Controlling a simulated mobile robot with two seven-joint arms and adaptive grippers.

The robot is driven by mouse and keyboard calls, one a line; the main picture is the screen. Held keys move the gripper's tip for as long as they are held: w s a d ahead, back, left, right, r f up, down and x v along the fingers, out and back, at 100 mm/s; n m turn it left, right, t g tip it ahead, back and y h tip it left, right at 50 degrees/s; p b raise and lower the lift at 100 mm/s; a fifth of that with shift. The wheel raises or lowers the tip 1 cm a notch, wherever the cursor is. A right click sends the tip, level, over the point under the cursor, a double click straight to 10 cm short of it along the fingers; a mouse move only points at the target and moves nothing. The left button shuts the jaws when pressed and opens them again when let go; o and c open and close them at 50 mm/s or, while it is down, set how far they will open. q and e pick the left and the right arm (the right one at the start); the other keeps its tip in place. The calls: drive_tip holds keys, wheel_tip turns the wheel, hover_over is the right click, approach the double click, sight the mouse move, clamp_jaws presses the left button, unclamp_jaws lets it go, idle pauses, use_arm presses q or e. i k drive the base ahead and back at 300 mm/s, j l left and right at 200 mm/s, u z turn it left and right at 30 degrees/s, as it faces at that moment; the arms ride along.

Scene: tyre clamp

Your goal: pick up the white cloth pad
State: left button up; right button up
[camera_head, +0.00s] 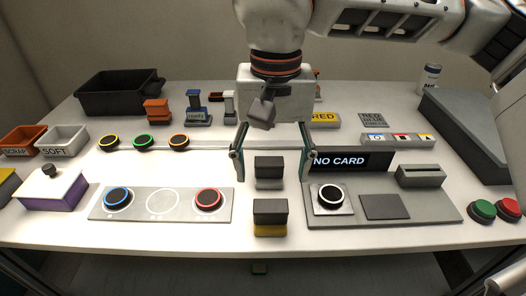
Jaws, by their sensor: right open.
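My right gripper (271,167) hangs over the middle of the table, pointing down. Its two fingers are spread wide with nothing held between them. A dark grey block (269,168) shows between the fingers; I cannot tell the height gap. My left gripper is not in view.
An orange block (157,110) and a blue block (198,112) stand left of the white one. A black bin (118,98) is at the back left. A panel with a NO CARD display (350,161) lies right. A grey-and-yellow block (269,216) is in front.

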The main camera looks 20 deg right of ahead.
sight(268, 170)
drive_tip(key=k, duration=1)
